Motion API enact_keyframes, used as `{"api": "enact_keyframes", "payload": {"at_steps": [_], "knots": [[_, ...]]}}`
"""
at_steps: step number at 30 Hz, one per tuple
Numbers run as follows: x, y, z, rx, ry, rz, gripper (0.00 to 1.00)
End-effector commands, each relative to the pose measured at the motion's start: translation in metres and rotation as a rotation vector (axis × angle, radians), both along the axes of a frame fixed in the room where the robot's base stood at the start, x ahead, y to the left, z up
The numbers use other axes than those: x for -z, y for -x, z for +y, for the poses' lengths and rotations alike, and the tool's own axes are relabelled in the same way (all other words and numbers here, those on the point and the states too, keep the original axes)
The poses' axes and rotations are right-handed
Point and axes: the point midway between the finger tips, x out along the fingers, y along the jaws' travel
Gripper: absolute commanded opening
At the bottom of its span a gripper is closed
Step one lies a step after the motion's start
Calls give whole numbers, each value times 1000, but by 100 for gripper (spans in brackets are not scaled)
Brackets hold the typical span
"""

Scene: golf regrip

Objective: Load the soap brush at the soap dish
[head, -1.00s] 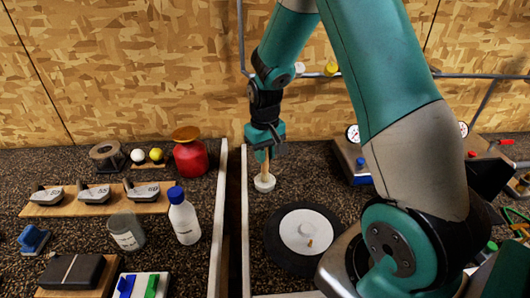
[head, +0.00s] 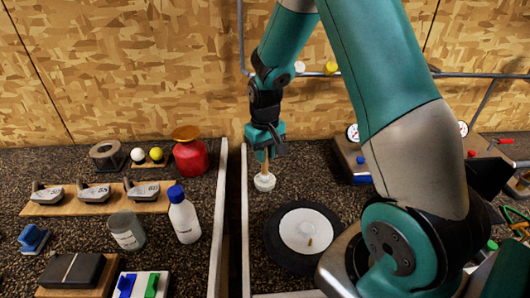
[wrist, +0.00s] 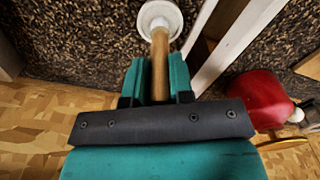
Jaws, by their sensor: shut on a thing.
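My gripper (head: 265,152) points down and is shut on the wooden handle of the soap brush (head: 265,167). In the wrist view, the handle (wrist: 160,52) stands between the two teal fingers (wrist: 158,78). The handle's lower end meets a round, pale, rimmed soap dish (head: 264,183), which also shows in the wrist view (wrist: 174,18). The brush is upright over the dish's middle. The bristles are hidden, and I cannot tell how firmly they touch the dish.
A white disc on a black round base (head: 277,252), with a small tan peg, lies right of the dish. A white rail (head: 246,215) runs just left of it. Beyond a gap stand a white bottle (head: 184,218) and a red container (head: 190,157).

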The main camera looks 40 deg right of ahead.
Motion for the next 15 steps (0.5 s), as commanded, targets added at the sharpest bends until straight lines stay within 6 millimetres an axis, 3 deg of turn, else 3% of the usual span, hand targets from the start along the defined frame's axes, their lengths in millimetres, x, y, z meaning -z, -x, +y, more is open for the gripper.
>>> {"api": "enact_keyframes", "payload": {"at_steps": [7, 15], "knots": [[-3, 1, 0, 0, 0, 3, 0], [-26, 1, 0, 0, 0, 2, 0]]}}
